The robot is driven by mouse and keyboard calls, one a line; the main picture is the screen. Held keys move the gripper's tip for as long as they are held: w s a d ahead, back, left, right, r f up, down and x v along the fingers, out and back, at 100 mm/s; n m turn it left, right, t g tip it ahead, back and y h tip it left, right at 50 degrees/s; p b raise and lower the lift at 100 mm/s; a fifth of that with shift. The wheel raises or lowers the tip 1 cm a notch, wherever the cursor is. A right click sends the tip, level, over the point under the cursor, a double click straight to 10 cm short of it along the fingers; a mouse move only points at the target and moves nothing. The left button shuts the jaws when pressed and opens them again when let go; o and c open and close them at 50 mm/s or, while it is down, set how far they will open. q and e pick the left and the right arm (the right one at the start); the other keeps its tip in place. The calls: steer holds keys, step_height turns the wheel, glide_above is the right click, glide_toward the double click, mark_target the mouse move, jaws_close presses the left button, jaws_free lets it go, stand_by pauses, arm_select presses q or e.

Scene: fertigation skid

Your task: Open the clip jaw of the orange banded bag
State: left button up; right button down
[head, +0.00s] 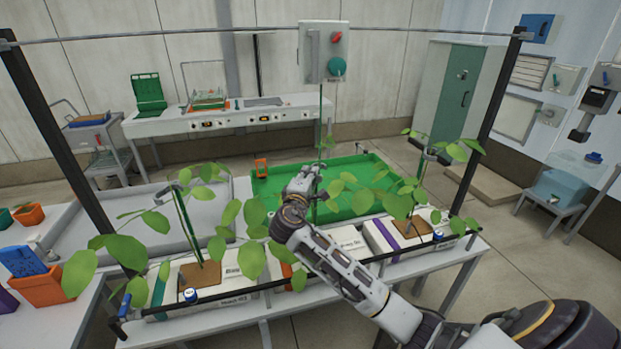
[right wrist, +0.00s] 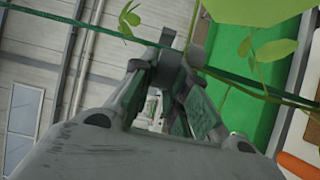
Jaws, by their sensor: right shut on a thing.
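The orange banded bag (head: 287,271) is the middle white bag on the bench, partly hidden by leaves and my right arm. Its orange band shows at the lower right of the right wrist view (right wrist: 298,165). My right gripper (head: 312,172) is above this bag, at the thin green line rising from its plant. In the right wrist view its fingers (right wrist: 168,62) are closed together around a small grey piece beside the green line, which looks like the clip. The fingers hide most of it, so I cannot tell how its jaw stands. My left gripper is out of view.
A bag with a green band (head: 240,300) stands to the left and a purple-banded bag (head: 385,235) to the right. Leafy stems and a front rail (head: 330,262) crowd the area. A green tray (head: 262,185) lies behind. A grey control box (head: 325,52) hangs above.

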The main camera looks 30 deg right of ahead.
steer(key=shift+w+a+f+m+g+h, duration=0.1)
steer(key=shift+w+m+g+h, duration=0.05)
steer(key=shift+m+g+h, duration=0.5)
steer(key=c, duration=1.4)
jaws_free()
steer(key=shift+v, duration=6.05)
steer(key=shift+w, duration=0.1)
